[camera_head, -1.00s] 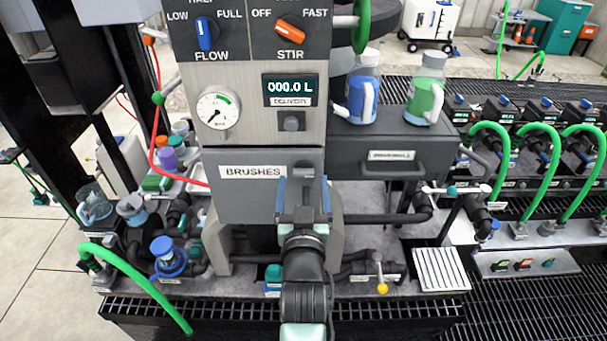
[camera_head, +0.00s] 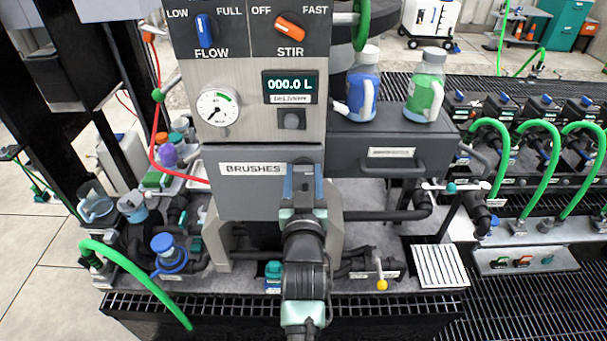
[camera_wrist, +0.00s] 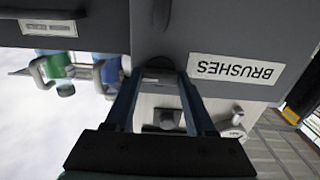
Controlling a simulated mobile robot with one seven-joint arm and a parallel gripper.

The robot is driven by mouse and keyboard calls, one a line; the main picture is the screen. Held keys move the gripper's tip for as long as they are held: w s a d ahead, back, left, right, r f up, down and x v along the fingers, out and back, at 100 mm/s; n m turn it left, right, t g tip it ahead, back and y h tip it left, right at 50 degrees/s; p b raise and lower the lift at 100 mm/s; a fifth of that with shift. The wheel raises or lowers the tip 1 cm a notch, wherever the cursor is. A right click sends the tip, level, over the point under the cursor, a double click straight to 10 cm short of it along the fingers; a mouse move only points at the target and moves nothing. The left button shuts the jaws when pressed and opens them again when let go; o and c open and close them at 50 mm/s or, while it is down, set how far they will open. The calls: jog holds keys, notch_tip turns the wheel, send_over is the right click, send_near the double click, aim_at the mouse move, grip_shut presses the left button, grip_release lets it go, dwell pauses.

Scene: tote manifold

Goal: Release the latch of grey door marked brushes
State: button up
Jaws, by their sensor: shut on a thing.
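The grey door (camera_head: 240,202) is marked BRUSHES on a white label at its upper left; the label also shows upside down in the wrist view (camera_wrist: 237,69). The door sits flush under the gauge panel. Its small dark latch (camera_wrist: 158,66) is at the door's upper right edge and is mostly hidden by my fingers. My gripper (camera_head: 304,172) is in front of the door's right part, with its blue fingers on either side of the latch and shut on it. In the wrist view my gripper (camera_wrist: 160,77) reaches the latch from below. I cannot tell whether the latch has turned.
A dark drawer (camera_head: 390,150) with a bar handle is right of the door, with blue (camera_head: 363,88) and green (camera_head: 425,90) jugs on top. The gauge (camera_head: 218,107) and display (camera_head: 290,88) are above. A black pipe (camera_head: 385,215) runs low at the right.

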grip_shut()
jog(key=shift+m, duration=0.3)
jog(key=m, duration=0.3)
jog(key=shift+m, duration=0.3)
jog(key=m, duration=0.4)
jog(key=shift+m, duration=0.3)
jog(key=m+p, duration=0.2)
jog(key=m, duration=0.2)
jog(key=shift+r, duration=0.1)
jog(key=m+p, duration=0.1)
jog(key=m, duration=0.4)
jog(key=shift+d, duration=0.1)
